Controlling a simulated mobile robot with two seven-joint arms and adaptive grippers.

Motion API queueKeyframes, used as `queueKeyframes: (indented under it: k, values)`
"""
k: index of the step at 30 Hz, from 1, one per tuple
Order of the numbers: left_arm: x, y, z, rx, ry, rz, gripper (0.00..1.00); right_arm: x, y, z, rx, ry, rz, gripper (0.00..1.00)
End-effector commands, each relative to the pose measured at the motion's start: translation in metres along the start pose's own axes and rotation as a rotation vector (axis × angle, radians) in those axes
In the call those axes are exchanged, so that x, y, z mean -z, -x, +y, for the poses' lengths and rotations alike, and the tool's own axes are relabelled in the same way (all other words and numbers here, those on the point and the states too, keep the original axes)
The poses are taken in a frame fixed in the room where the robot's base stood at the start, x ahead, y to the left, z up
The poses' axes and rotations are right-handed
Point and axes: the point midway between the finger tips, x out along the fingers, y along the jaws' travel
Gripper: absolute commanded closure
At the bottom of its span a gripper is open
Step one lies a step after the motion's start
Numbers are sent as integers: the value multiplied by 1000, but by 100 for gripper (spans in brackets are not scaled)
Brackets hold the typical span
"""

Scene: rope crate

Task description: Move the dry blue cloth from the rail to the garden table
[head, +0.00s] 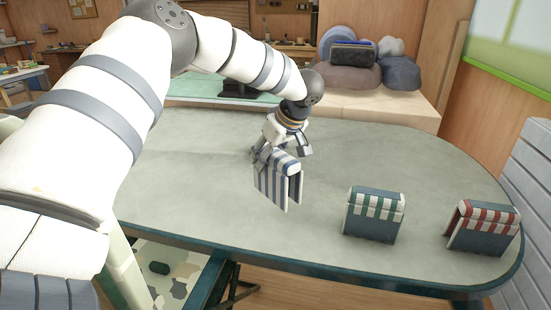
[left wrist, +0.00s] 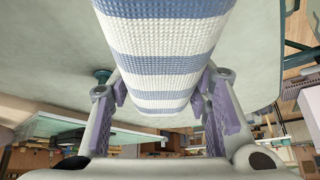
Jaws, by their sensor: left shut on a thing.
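The blue cloth (head: 272,185), blue-and-white striped and folded over, hangs from my left gripper (head: 282,157) over the table. My left gripper is shut on its top fold. In the left wrist view the striped cloth (left wrist: 165,55) fills the space between the two fingers (left wrist: 165,105). I cannot tell whether its lower edge touches the tabletop. The garden table (head: 190,180) has a grey-green top with a dark rounded rim. I cannot make out the rail. My right gripper is not in view.
A teal piece with a green-and-white striped top (head: 373,218) stands at the table's front right. A similar one with a red-and-white top (head: 484,230) stands near the right end. Bare tabletop lies left of and behind the held cloth. Cushions (head: 350,78) sit beyond the far edge.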

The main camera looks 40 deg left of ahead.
Motion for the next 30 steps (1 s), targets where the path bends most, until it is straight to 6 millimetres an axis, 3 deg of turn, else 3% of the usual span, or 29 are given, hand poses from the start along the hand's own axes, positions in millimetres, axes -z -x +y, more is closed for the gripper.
queueKeyframes:
  k: [5,19,30]
  values:
    - [0,1,0,-6,-3,-1,100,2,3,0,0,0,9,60]
    - [-30,-48,1,-1,-9,-2,100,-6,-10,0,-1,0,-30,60]
    - [-31,-51,2,-7,-5,-1,100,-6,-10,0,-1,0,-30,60]
